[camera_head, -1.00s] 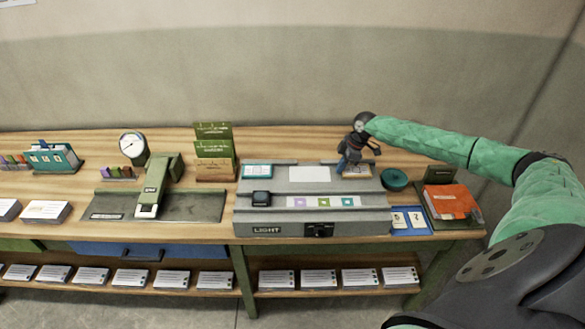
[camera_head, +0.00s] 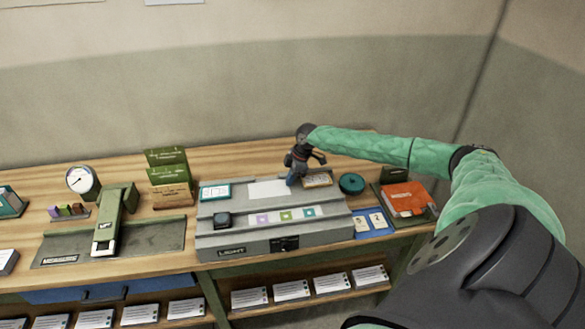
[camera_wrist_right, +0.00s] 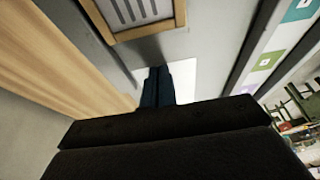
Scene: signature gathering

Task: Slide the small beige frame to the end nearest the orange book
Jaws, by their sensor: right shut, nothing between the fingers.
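The small beige frame (camera_head: 318,181) lies on the back right of the grey light box (camera_head: 215,238), at the end toward the orange book (camera_head: 405,197). In the right wrist view the frame (camera_wrist_right: 112,34) has a wooden border around a panel of dark lines. My right gripper (camera_head: 291,182) points down just left of the frame, above the grey top. Its fingers (camera_wrist_right: 157,76) are shut and empty, with a gap between them and the frame. My left gripper is not in view.
A white sheet (camera_head: 266,190) lies left of the gripper on the box. A teal-framed card (camera_head: 215,192) sits at the left end and a dark block (camera_head: 222,219) in front. A teal round tin (camera_head: 351,183) stands right of the box, near blue cards (camera_head: 371,222).

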